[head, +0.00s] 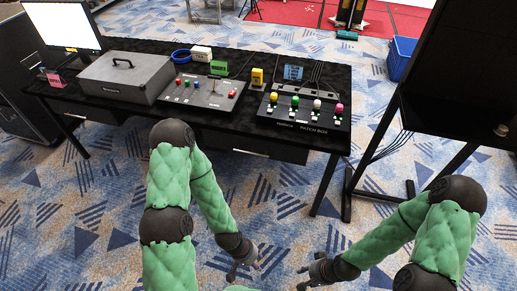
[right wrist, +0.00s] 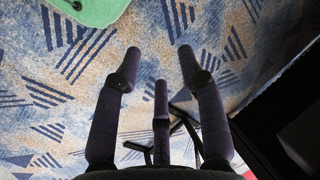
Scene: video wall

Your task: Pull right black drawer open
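The black table (head: 215,118) has dark drawer fronts under its top. The right black drawer (head: 268,146) is under the right half, below the button panels, and looks closed; its edges are hard to make out in the dark. My left gripper (head: 244,272) hangs low in front of the table, its fingers apart and empty. My right gripper (head: 301,279) is low, to the right of the left one and away from the drawer.
On the table are a monitor (head: 63,25), a grey case (head: 127,77), a button panel (head: 203,95) and a patch box (head: 304,112). A black stand (head: 460,70) rises at the right, with legs near the table. Patterned carpet (head: 100,205) is clear in front.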

